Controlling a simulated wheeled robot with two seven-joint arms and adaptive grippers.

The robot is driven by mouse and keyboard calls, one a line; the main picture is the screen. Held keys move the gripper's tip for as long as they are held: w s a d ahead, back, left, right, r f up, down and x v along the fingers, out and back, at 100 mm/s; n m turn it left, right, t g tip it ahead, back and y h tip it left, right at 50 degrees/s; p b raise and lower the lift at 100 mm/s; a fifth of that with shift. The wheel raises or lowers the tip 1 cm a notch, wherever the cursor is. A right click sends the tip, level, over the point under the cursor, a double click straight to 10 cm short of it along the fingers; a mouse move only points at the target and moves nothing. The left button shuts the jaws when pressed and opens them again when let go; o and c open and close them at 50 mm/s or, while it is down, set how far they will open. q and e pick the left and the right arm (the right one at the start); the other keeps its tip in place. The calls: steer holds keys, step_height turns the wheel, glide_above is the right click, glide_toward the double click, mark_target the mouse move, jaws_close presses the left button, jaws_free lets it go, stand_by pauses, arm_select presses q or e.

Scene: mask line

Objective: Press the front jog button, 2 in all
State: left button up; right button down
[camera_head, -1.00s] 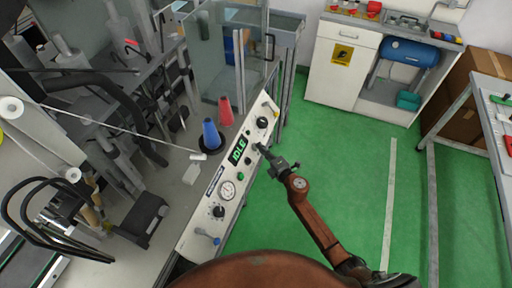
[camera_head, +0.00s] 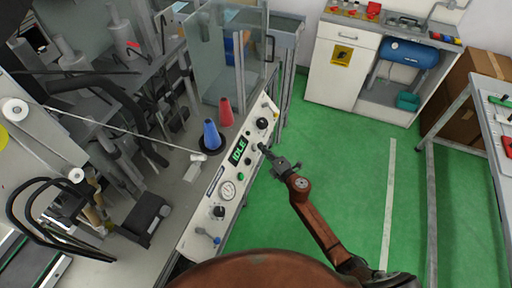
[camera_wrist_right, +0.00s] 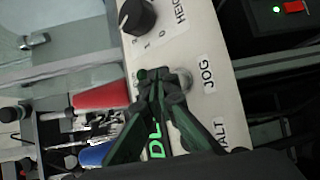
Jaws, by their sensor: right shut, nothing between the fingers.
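The white control panel (camera_head: 207,210) slants across the head view, with a green display (camera_head: 238,151) reading IDLE. My right gripper (camera_head: 263,149) is shut and empty, its fingertips at the panel's right edge beside the display. In the right wrist view, the shut fingertips (camera_wrist_right: 158,82) lie over the panel next to a round grey button (camera_wrist_right: 185,78), which they partly cover. The JOG label (camera_wrist_right: 208,74) is beside this button. I cannot tell whether the fingertips touch it. My left gripper is not in view.
A black knob (camera_wrist_right: 137,17) is near the fingers. A blue cone (camera_head: 211,135) and a red cone (camera_head: 225,112) stand behind the panel. A clear guard (camera_head: 215,65) rises behind them. The green floor (camera_head: 345,170) to the right is open, up to a workbench (camera_head: 490,95).

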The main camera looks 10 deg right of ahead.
steer(key=shift+d, duration=0.1)
steer(key=s+d+r+p, duration=0.2)
steer(key=d+r+p, duration=0.1)
steer(key=shift+s+d+r, duration=0.1)
stand_by(0.6)
stand_by(0.6)
